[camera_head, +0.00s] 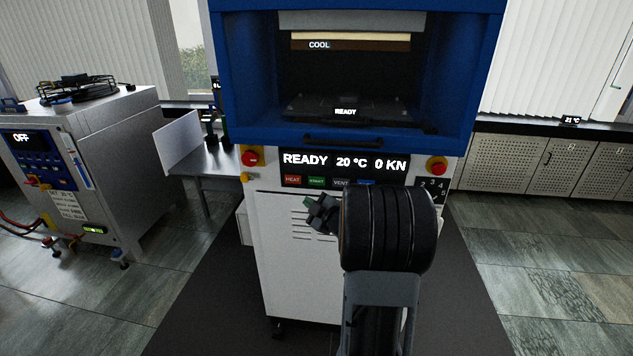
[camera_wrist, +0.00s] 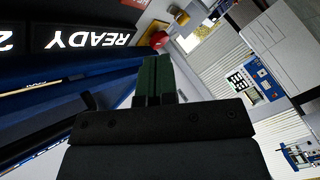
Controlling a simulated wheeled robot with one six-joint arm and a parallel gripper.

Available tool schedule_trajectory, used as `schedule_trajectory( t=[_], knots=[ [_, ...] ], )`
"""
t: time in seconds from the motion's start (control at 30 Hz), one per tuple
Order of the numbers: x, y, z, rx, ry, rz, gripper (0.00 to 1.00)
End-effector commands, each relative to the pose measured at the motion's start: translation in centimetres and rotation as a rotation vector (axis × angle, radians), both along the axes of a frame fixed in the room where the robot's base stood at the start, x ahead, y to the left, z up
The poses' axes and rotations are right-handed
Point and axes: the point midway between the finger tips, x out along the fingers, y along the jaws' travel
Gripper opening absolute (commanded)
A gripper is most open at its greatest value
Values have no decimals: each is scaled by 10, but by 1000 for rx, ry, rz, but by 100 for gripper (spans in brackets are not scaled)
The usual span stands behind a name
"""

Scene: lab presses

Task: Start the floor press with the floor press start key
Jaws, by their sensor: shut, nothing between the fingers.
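The floor press (camera_head: 290,265) is a white cabinet with a blue frame around an open chamber. Its display (camera_head: 345,163) reads READY, 20 °C, 0 KN, and also shows upside down in the wrist view (camera_wrist: 88,38). Below the display is a key row; the green start key (camera_head: 316,183) sits between the red HEAT key (camera_head: 292,180) and the dark VENT key (camera_head: 341,183). My gripper (camera_head: 309,202) is shut and empty, its green fingertips just below the start key in the head view. I cannot tell whether they touch the panel. In the wrist view the fingers (camera_wrist: 153,80) are together.
Red stop buttons sit left (camera_head: 252,156) and right (camera_head: 437,166) of the display. A press handle (camera_head: 343,141) juts out above it. A grey machine (camera_head: 120,150) reading OFF stands at left, beside a small table (camera_head: 207,165). Floor at right is clear.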

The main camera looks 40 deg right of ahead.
Motion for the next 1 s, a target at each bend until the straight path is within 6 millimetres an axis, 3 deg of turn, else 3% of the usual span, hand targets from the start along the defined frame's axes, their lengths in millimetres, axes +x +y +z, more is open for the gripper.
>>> schedule_trajectory(
  t=[0.37,1.0],
  knots=[
    [6,-6,1,2,1,-2,0],
    [56,-54,0,2,1,-2,0]
  ],
)
